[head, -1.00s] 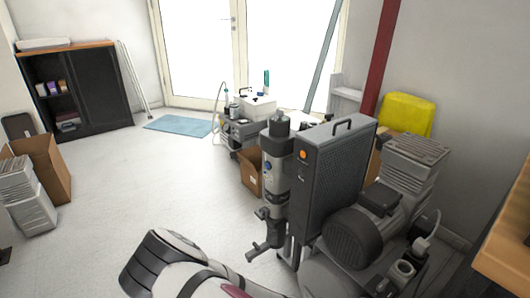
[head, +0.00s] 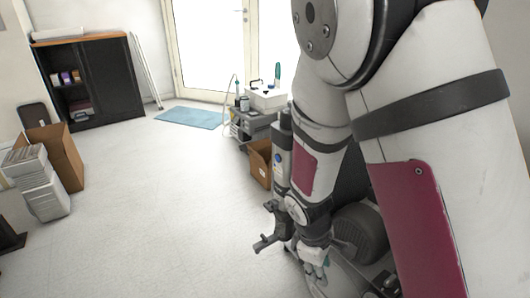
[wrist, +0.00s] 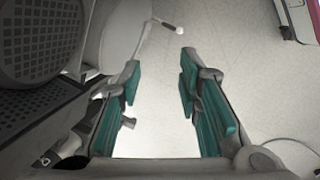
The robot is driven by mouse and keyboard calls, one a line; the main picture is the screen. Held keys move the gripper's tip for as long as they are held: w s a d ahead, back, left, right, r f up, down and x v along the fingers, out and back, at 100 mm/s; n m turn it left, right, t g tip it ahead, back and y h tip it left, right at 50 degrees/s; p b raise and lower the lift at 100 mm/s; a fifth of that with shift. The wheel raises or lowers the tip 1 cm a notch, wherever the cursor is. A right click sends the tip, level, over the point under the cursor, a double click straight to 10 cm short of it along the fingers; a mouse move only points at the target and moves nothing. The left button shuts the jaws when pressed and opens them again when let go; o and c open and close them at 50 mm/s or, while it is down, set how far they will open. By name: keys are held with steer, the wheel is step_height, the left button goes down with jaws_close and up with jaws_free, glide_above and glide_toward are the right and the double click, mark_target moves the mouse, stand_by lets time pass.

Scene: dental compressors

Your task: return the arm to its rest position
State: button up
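My arm fills the right half of the head view, raised and bent, with its forearm reaching down. My gripper (head: 316,275) hangs at the lower end, in front of the compressor (head: 358,230). In the wrist view my gripper (wrist: 158,75) is open, its teal pads apart, with only pale floor between them. Compressor parts (wrist: 45,45) show close by on the left of the wrist view. My arm hides much of the compressor in the head view.
A cardboard box (head: 261,165) and a cart with dental equipment (head: 250,125) stand behind the compressor. A dark cabinet (head: 112,85), an open box (head: 70,160) and stacked white boxes (head: 40,185) are at the left. The floor (head: 165,210) in the middle is clear.

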steer(key=s+d+r+m+y, duration=0.1)
steer(key=s+d+r+m, duration=0.15)
steer(key=s+r, duration=0.45)
steer(key=s+d+r+m+y, duration=0.15)
steer(key=r+m, duration=0.25)
steer(key=r, duration=0.7)
steer(key=s+d+r+m, duration=0.1)
steer(key=s+r+m, duration=0.25)
steer(key=s, duration=0.55)
steer(key=s+r+m, duration=0.2)
steer(key=s+r, duration=0.3)
steer(key=s, duration=0.4)
step_height(320, 180, up, 34)
steer(key=t+p, duration=0.3)
steer(key=p, duration=2.9)
steer(key=shift+w+d+f+n+t, duration=0.15)
steer(key=shift+w+d+n+t, duration=0.15)
steer(key=shift+w+d, duration=0.05)
